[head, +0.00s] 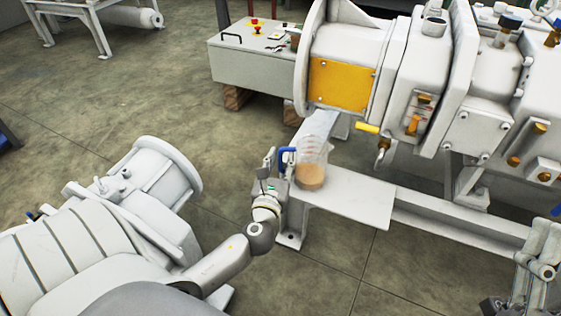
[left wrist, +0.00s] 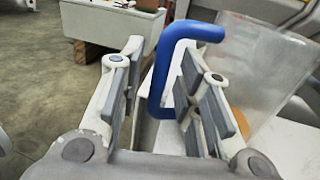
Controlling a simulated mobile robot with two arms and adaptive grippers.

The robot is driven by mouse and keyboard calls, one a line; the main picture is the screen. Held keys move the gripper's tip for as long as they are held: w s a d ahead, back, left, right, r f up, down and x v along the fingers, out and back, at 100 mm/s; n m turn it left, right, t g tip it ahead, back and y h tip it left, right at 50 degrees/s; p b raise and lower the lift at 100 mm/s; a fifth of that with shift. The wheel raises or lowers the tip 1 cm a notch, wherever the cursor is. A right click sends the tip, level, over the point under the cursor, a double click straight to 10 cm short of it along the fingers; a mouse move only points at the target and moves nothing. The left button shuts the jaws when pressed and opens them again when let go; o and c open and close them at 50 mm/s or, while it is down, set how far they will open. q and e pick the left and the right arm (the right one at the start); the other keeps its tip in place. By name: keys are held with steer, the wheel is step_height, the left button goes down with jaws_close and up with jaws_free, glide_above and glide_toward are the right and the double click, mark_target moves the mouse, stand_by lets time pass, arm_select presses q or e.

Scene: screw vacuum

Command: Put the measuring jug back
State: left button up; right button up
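The measuring jug (head: 311,172) is clear, with a brownish liquid in its lower part. It stands upright on a pale metal shelf (head: 350,197) beneath the machine. Its blue handle (head: 286,160) faces left, toward my left gripper (head: 271,172). In the left wrist view, the handle (left wrist: 160,75) is between the two spread fingers of my left gripper (left wrist: 160,100). It is nearer the right finger, with a gap to the left one. The clear jug wall (left wrist: 262,75) is beyond the right finger. Part of my right gripper (head: 535,255) shows at the right edge; its fingertips are unclear.
A large white machine (head: 415,80) with a yellow panel rises behind the shelf. A yellow-handled valve (head: 368,128) hangs near the jug's upper right. A control box (head: 250,65) stands behind on wooden blocks. The shelf right of the jug is bare.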

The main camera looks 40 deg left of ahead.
arm_select(q)
steer(key=v, duration=1.1)
steer(key=w+d+r+n+h, duration=0.2)
steer(key=w+d+n+h, duration=0.1)
steer(key=d+n+h, duration=0.4)
steer(key=d+r+n+t+h, duration=0.2)
steer(key=d+r+n+h, duration=0.1)
steer(key=d+r+n, duration=0.4)
steer(key=s+d+r+n+t+h, duration=0.1)
steer(key=r+n+t+h, duration=0.1)
steer(key=r+n, duration=0.5)
steer(key=s+d+r+n+t+h, duration=0.1)
steer(key=d+r+n+t+h, duration=0.1)
steer(key=r+n+t, duration=0.2)
step_height(320, 180, up, 5)
steer(key=n, duration=0.3)
steer(key=shift+s+d+f+p, duration=0.2)
steer(key=shift+s+d+p, duration=0.1)
steer(key=shift+s, duration=0.1)
arm_select(e)
steer(key=w+f+g, duration=0.1)
steer(key=w+f+g+h, duration=0.1)
steer(key=shift+w+a+f, duration=0.1)
steer(key=shift+w+f, duration=0.1)
steer(key=shift+f, duration=0.15)
